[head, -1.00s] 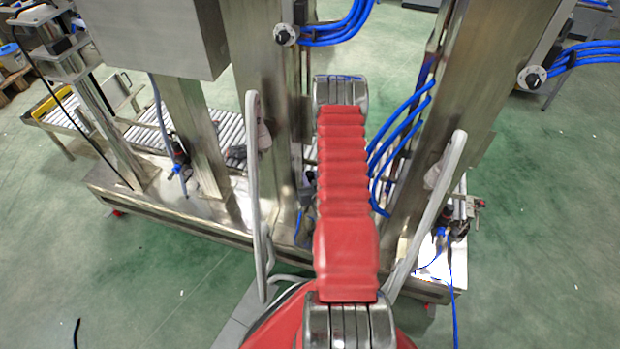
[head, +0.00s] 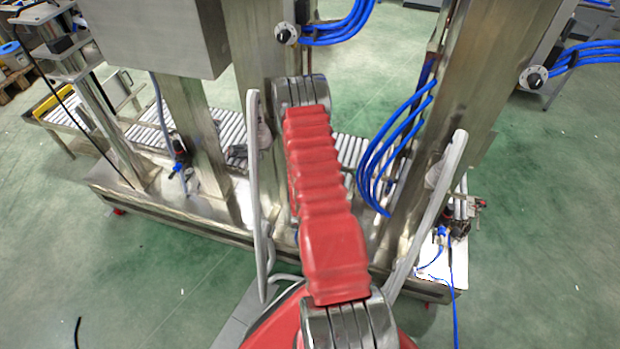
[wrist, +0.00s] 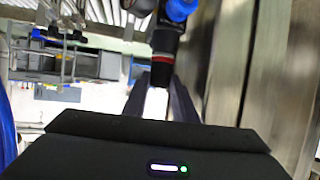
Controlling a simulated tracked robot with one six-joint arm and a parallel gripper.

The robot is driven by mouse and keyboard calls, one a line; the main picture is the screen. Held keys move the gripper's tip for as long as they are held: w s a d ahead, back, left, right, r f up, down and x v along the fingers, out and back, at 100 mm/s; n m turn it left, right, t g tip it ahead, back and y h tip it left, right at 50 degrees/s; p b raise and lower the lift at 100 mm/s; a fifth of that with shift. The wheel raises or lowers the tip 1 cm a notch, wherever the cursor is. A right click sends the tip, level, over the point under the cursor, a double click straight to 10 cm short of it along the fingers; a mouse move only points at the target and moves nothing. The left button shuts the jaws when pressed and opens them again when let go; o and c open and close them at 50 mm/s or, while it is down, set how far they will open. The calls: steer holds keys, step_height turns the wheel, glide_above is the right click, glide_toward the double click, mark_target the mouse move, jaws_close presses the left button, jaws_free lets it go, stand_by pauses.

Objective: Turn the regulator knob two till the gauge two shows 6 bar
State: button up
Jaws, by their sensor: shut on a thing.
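In the wrist view, a black regulator knob (wrist: 163,72) with a red ring hangs from a blue-and-black regulator body (wrist: 178,10). My gripper (wrist: 160,88) is shut on the end of this knob, with a dark finger on each side. No gauge face or pointer is readable in the wrist view. In the head view my red-sleeved arm covers the middle, and my gripper and the held knob are hidden. Two small regulator units show there, one on the left (head: 180,157) and one on the right (head: 446,222); their dials are too small to read.
Steel columns (head: 440,130) stand close on both sides of my arm. Blue hoses (head: 385,150) hang beside the right column. A grey cabinet (head: 165,35) is at upper left, and a roller conveyor (head: 150,125) runs behind. Green floor lies open around.

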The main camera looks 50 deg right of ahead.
steer(key=shift+w+r+m+g+h, duration=0.1)
steer(key=shift+w+m+g+h, duration=0.1)
steer(key=shift+m+g+h, duration=0.7)
steer(key=shift+s+d+m+g, duration=0.1)
steer(key=shift+m+g, duration=0.4)
steer(key=shift+m, duration=0.1)
steer(key=o, duration=0.8)
steer(key=shift+c, duration=0.2)
steer(key=shift+a+r, duration=0.1)
steer(key=shift+a, duration=0.45)
steer(key=v, duration=1.2)
steer(key=shift+s+a, duration=0.25)
steer(key=shift+a, duration=0.1)
